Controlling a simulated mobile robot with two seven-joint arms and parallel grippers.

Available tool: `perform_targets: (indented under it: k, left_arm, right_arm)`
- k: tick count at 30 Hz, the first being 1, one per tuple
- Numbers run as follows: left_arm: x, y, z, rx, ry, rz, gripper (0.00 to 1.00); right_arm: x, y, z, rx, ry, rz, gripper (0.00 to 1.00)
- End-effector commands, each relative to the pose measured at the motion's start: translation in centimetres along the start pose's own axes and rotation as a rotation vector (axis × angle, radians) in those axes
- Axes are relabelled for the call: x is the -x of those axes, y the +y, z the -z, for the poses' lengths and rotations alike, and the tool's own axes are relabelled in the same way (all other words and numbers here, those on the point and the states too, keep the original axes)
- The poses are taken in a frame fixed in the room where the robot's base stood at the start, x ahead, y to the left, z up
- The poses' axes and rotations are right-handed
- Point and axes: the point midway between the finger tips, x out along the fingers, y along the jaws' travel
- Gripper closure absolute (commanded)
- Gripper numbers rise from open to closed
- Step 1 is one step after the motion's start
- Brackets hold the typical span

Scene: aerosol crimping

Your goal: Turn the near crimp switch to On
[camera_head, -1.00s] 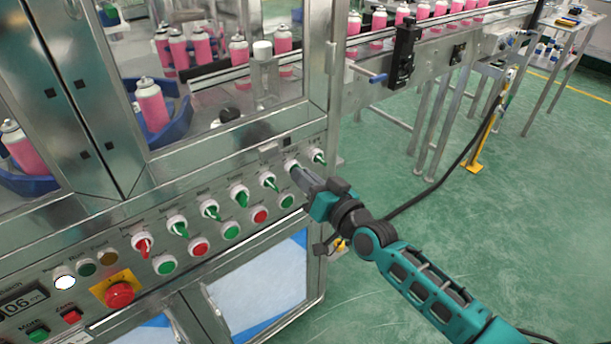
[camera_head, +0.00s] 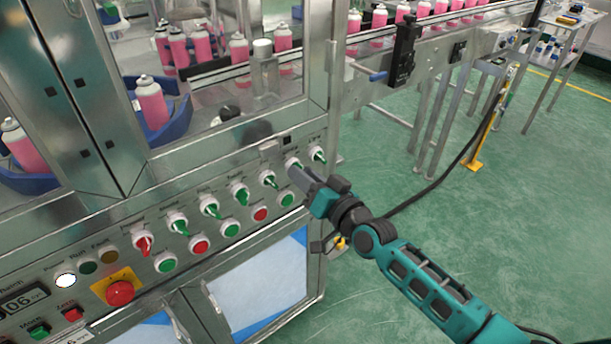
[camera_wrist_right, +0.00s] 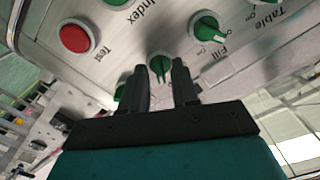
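A row of round switches with green handles runs along the sloped front panel of the machine. My right gripper (camera_head: 300,176) is at the switch second from the right end (camera_head: 293,164), partly covering it in the head view. In the right wrist view, this green-handled switch (camera_wrist_right: 160,67) shows between the tips of my two dark fingers (camera_wrist_right: 163,75). The fingers stand apart, one on each side of the handle, with a visible gap. Whether either touches it I cannot tell. Its label is not readable. My left gripper is out of view.
The rightmost switch (camera_head: 319,155) is close beside my gripper. The Fill switch (camera_wrist_right: 207,27) and a red Test button (camera_wrist_right: 76,38) are near in the wrist view. A red emergency button (camera_head: 120,292) is far left. Open green floor lies to the right.

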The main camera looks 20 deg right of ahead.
Motion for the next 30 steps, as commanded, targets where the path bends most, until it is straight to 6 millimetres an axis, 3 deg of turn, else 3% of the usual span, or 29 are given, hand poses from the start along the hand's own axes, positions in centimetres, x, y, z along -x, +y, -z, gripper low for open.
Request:
perform_targets:
  k: [9,13,30]
  left_arm:
    - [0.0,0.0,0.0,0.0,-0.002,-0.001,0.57]
    - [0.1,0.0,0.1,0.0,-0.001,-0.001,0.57]
    - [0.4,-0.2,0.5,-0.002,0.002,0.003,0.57]
  right_arm:
    - [0.1,0.0,0.0,0.002,0.0,0.0,0.65]
    - [1.1,0.1,-0.1,0.003,-0.002,-0.002,0.65]
    - [11.2,0.0,-0.1,0.002,-0.003,-0.001,0.65]
